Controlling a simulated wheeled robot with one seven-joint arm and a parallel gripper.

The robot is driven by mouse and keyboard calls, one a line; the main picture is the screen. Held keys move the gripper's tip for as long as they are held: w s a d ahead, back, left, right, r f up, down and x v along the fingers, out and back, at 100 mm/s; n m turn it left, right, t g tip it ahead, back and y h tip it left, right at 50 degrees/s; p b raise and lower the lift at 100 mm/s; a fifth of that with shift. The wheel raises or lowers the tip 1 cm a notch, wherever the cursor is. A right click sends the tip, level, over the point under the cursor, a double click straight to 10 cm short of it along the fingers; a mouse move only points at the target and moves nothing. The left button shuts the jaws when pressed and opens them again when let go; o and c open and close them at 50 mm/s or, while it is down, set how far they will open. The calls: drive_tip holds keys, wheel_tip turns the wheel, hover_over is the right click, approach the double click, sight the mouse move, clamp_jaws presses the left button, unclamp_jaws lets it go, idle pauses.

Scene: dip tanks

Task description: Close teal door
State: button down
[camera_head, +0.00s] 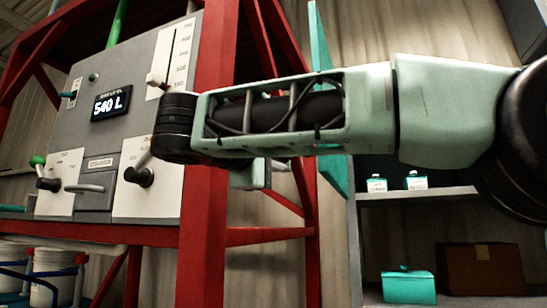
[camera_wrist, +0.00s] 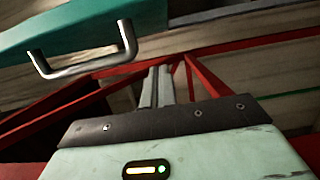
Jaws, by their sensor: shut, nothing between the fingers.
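The teal door (camera_head: 321,45) stands open, seen nearly edge-on in the head view at the left side of an open shelf cabinet (camera_head: 354,240). My arm crosses in front of its middle. In the wrist view the teal door (camera_wrist: 75,28) fills the upper left, with its silver bar handle (camera_wrist: 85,68) hanging below its edge. My gripper (camera_wrist: 158,72) is shut and empty, its fingers pointing up the picture, to the right of the handle and apart from it in the picture.
A red steel frame (camera_head: 205,200) stands close to my arm on the left, carrying a grey control panel (camera_head: 90,135) with levers and a display reading 540 L. The cabinet shelves hold a teal box (camera_head: 408,287), a cardboard box (camera_head: 480,268) and small teal-topped containers (camera_head: 377,184).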

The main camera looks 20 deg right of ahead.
drive_tip(key=w+d+p, duration=0.1)
drive_tip(key=d+p, duration=0.1)
drive_tip(key=d, duration=0.5)
drive_tip(key=shift+d, duration=0.15)
